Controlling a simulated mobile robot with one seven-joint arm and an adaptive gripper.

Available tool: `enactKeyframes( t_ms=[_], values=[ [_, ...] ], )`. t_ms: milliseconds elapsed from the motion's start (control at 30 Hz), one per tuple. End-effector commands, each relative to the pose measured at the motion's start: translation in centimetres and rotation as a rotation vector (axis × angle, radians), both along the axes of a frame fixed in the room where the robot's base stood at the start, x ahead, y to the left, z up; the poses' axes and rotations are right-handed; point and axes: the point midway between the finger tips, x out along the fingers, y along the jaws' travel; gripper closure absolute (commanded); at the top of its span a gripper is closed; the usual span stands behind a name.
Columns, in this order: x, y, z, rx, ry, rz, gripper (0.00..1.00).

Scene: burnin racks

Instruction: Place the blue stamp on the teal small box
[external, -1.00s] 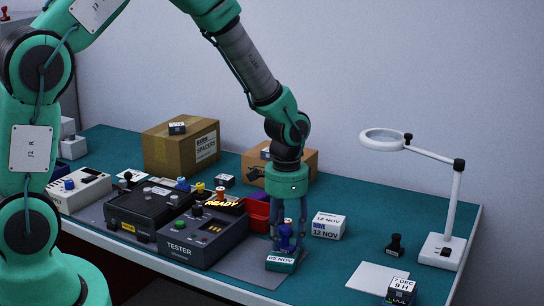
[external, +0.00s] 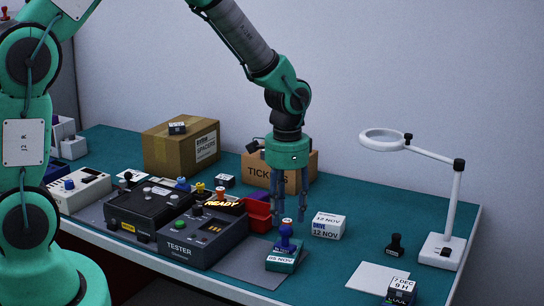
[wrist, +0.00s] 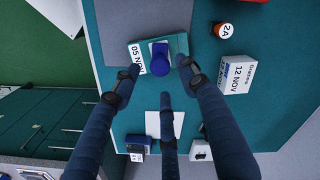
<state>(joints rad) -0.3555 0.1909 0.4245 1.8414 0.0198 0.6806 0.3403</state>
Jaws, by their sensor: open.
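The blue stamp (external: 286,232) stands upright on top of the teal small box (external: 283,266), which bears a white "05 NOV" label. In the wrist view, the blue stamp (wrist: 160,62) sits on the teal box (wrist: 179,43), between the spread fingers and beyond their tips. My gripper (external: 290,214) is open and empty, just above the stamp and apart from it. The box rests on a grey mat near the table's front edge.
A white box marked "12 NOV" (external: 328,226) stands right of the teal box. The tester (external: 203,236) and a red bin (external: 258,212) are to the left. A black stamp (external: 395,246), white sheet (external: 376,278) and magnifier lamp (external: 440,248) are at right. Cardboard boxes stand behind.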

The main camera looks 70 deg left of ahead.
Motion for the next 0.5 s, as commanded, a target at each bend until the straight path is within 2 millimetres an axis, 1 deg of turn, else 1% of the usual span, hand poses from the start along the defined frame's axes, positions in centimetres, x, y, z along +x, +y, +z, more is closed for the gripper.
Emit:
enactKeyframes(
  t_ms=[33,200,333,500],
  values=[
    [0.1,0.0,1.1,0.001,-0.003,0.0,0.57],
    [0.0,0.0,3.4,0.0,-0.001,0.0,0.57],
    [0.0,-0.1,4.5,0.0,-0.001,0.0,0.57],
    [0.0,-0.1,5.1,0.0,0.0,0.0,0.57]
  ],
)
